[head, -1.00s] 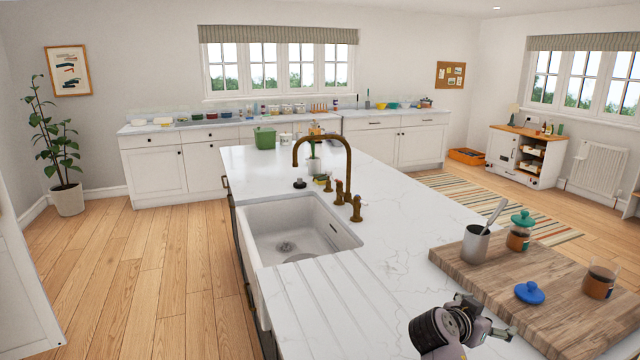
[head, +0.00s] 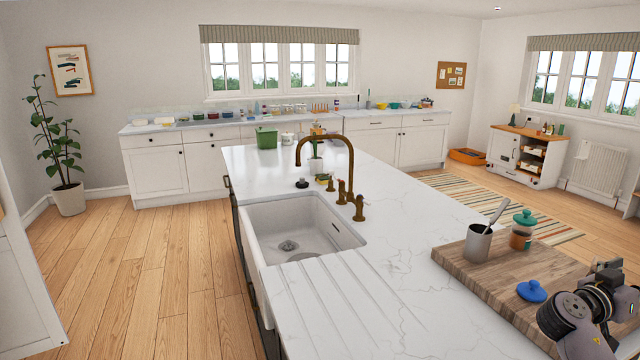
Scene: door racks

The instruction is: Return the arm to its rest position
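My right arm shows at the lower right, over the near right part of the wooden board (head: 490,285). Its end, with my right gripper (head: 607,275), is seen from behind, and its fingers cannot be made out. I cannot tell whether it is open or shut, and no held object shows. My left arm and gripper are not in view.
On the board stand a grey cup (head: 477,243) with a utensil, a jar with a teal lid (head: 522,230), and a loose blue lid (head: 531,291). The white sink (head: 300,235) and brass tap (head: 348,165) are left. The worktop between is clear.

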